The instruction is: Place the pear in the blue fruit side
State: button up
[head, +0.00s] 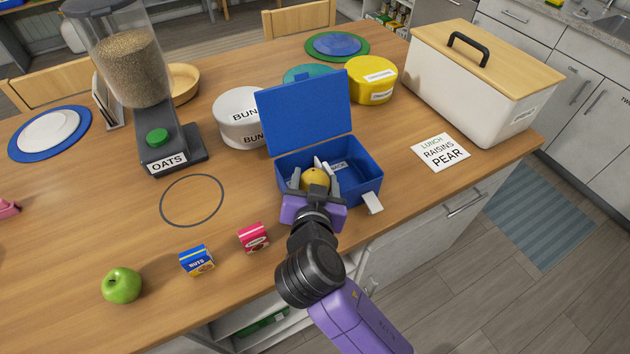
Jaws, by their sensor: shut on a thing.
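The blue lunch box (366,190) stands open on the wooden table, with its lid (307,110) raised at the back. A white label reading what looks like "SNACK" shows inside it, partly hidden. My gripper (317,178) is over the front left part of the box, pointing into it. It is shut on the yellow pear (315,179), which sits between the fingers at about rim height. I cannot tell whether the pear touches the box floor. My gripper hides much of the box's front and inside.
A card (440,152) reads "LUNCH RAISINS PEAR". A red box (253,238), a blue nuts box (197,261) and a green apple (122,286) lie at the front left. An oats dispenser (155,137), a white bun tin (238,118) and a bread bin (470,88) stand behind.

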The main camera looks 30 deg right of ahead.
jog(key=o, duration=1.2)
jog(key=shift+s+f, duration=0.15)
jog(key=shift+f, duration=0.65)
jog(key=shift+s, duration=0.1)
jog(key=shift+r+p, duration=0.55)
jog(key=shift+p, duration=0.05)
jog(key=shift+s+a+r, duration=0.15)
jog(key=shift+r, duration=0.05)
jog(key=v, duration=0.3)
jog(key=b+v, duration=0.1)
jog(key=v, duration=0.3)
jog(key=b+v, duration=0.1)
jog(key=v, duration=0.3)
jog(key=shift+a+r, duration=0.1)
jog(key=shift+r, duration=0.4)
